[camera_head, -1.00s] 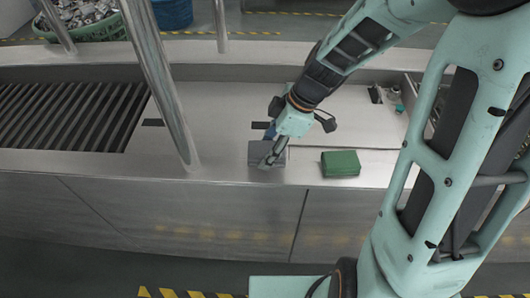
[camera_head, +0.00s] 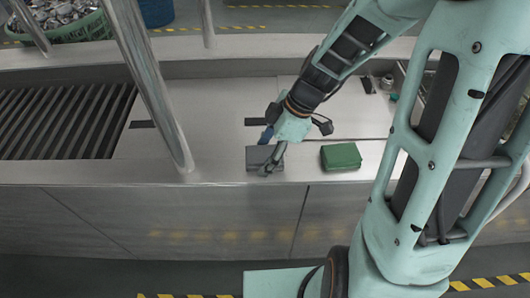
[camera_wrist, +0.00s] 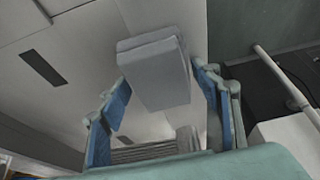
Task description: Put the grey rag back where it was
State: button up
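The folded grey rag (camera_head: 256,155) lies on the steel counter near its front edge, left of a green folded cloth. In the wrist view the grey rag (camera_wrist: 158,75) is a pale grey stacked block, ahead of and between the fingers. My gripper (camera_head: 272,163) is right at the rag in the head view, pointing down and partly covering its right side. In the wrist view my gripper (camera_wrist: 162,95) has its blue-padded fingers spread wide, with gaps visible on both sides of the rag. Whether the fingertips reach down past its top is hard to tell.
The green folded cloth (camera_head: 341,156) lies close to the right. A slanted metal post (camera_head: 150,90) rises at the left, before a dark slatted grate (camera_head: 58,120). A basket of metal parts (camera_head: 62,20) stands behind. The counter (camera_head: 215,110) behind the rag is mostly clear.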

jog(key=shift+r, duration=0.1)
jog(key=v, duration=1.2)
jog(key=shift+p, duration=0.4)
jog(key=shift+w+d, duration=0.1)
